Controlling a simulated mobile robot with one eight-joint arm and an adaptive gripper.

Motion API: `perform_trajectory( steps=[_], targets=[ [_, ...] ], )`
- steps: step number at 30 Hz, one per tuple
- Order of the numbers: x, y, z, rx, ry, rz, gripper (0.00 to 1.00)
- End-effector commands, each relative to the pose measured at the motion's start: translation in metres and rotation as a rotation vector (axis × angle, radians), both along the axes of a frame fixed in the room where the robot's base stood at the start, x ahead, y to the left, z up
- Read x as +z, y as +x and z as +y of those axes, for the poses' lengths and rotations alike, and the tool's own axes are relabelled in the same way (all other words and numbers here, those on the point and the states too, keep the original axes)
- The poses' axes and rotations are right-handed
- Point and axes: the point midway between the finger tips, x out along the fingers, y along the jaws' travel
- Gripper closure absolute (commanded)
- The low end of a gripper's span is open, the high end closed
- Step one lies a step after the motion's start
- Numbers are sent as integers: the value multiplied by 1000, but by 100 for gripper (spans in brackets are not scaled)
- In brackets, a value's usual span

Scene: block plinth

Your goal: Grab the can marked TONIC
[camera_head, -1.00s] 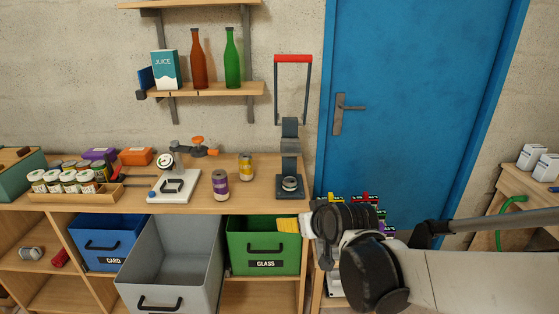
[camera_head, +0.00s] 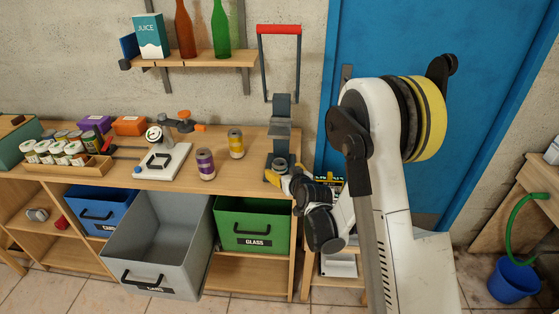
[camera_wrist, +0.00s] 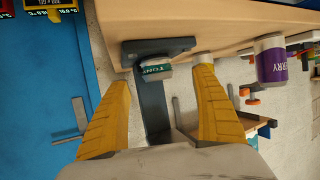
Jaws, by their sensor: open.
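The can lettered "TON" (camera_wrist: 154,71), with the rest of its label out of sight, sits in the base of the dark can press. Its silver end and teal-and-white label show in the wrist view. In the head view the can (camera_head: 280,163) is small, low in the press and partly hidden. My gripper (camera_wrist: 162,68) has its two yellow fingers spread, with the can showing in the gap between the tips. The fingers do not appear to grip it. In the head view my gripper (camera_head: 284,178) is at the bench's front edge by the press.
The press (camera_head: 282,128) has a red-handled lever above. A purple can (camera_head: 205,164) and a yellow can (camera_head: 236,143) stand left of it. A scale (camera_head: 163,160) is farther left. A green GLASS bin (camera_head: 253,224) and an open grey bin (camera_head: 158,245) are below.

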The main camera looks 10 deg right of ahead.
Motion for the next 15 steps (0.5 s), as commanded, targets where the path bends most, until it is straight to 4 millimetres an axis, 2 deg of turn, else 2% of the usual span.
perform_trajectory(
  steps=[12,15],
  targets=[
    [-24,53,0,0,0,1,24],
    [-25,59,1,0,0,1,24]
  ],
)
